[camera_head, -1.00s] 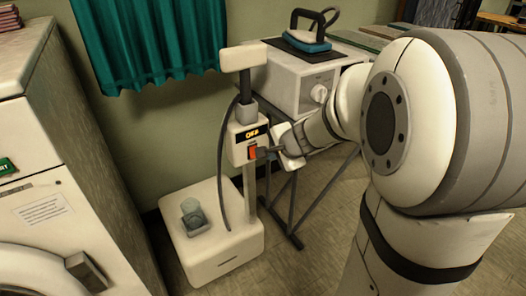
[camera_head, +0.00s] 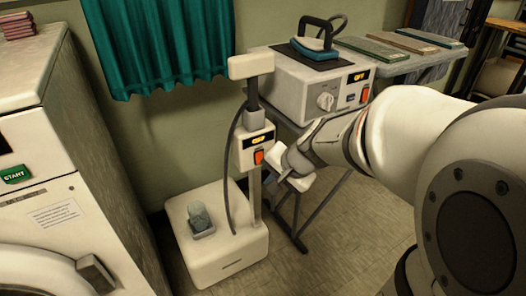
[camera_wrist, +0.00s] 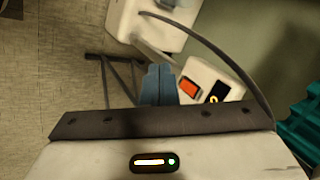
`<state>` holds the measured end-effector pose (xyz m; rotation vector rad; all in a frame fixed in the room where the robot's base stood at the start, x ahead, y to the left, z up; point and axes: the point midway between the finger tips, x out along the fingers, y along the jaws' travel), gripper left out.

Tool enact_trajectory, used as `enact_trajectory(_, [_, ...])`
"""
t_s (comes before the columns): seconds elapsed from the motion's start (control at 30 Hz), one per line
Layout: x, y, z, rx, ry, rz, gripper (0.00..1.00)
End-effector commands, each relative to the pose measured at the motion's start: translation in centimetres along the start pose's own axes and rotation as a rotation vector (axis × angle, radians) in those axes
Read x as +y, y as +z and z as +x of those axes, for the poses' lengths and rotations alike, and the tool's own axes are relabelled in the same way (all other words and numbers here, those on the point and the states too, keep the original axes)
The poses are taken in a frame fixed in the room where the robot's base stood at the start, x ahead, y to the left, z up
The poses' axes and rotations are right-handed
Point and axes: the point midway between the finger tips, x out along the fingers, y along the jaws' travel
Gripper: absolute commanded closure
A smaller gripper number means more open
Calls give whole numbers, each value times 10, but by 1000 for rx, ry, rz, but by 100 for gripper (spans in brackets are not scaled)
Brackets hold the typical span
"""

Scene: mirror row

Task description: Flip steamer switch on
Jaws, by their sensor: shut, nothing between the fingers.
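The steamer (camera_head: 247,165) is a white post unit on a boxy white base, with a lit display (camera_head: 259,141) whose lettering is too small to read surely. Its red-orange rocker switch (camera_head: 259,157) sits below the display; which way it is tipped I cannot tell. My gripper (camera_head: 280,179) is shut and empty, just to the right of and below the switch, apart from it. In the wrist view the closed fingers (camera_wrist: 158,70) lie left of the switch (camera_wrist: 188,87), and the display shows only partly.
An ironing unit (camera_head: 307,83) with a dial and its own lit display stands behind on a dark-legged stand. A washer (camera_head: 60,185) with a START button is at the left. A teal curtain (camera_head: 160,50) hangs behind. A hose runs down the steamer's left side.

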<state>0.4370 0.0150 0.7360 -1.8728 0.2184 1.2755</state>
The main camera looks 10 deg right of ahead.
Motion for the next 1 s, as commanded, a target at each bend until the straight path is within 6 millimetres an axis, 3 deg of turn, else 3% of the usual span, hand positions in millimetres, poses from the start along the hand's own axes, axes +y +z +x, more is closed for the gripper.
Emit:
enact_trajectory(0.1, [22, 43, -11, -102, 122, -271, 100])
enact_trajectory(0.3, [68, 76, -34, -217, 334, -614, 100])
enact_trajectory(0.5, [90, 82, -48, -256, 441, -754, 100])
enact_trajectory(1.0, [92, 81, -49, -257, 450, -764, 100])
